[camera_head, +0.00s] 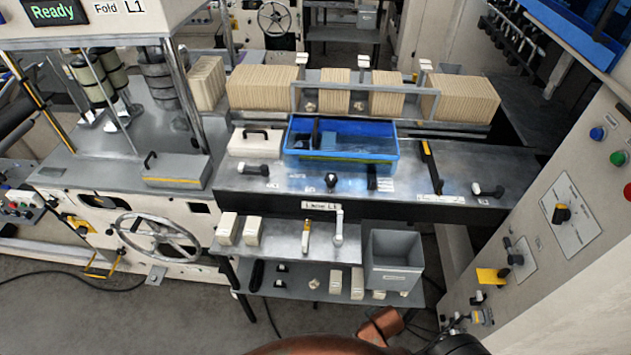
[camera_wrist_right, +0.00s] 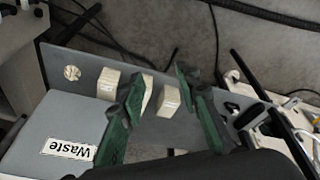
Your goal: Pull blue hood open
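The blue hood (camera_head: 341,132) is a blue-framed box with see-through blue panels. It sits in the middle of the steel worktable, with a yellow strip low along its front. It looks lowered over the table, and a dark upright shape shows inside it. My right gripper (camera_wrist_right: 158,78) shows in the right wrist view with two green fingers spread apart and nothing between them. It is over the lower shelf area, well away from the hood, which is not in that view. My left gripper is in neither view.
The worktable (camera_head: 275,180) has small black handles in front of the hood. Stacks of kraft pieces (camera_head: 262,87) stand behind it. A grey waste bin (camera_head: 394,262) and shelf (camera_head: 285,240) are below. A control cabinet (camera_head: 575,215) bounds the right; a wheeled machine (camera_head: 130,195) bounds the left.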

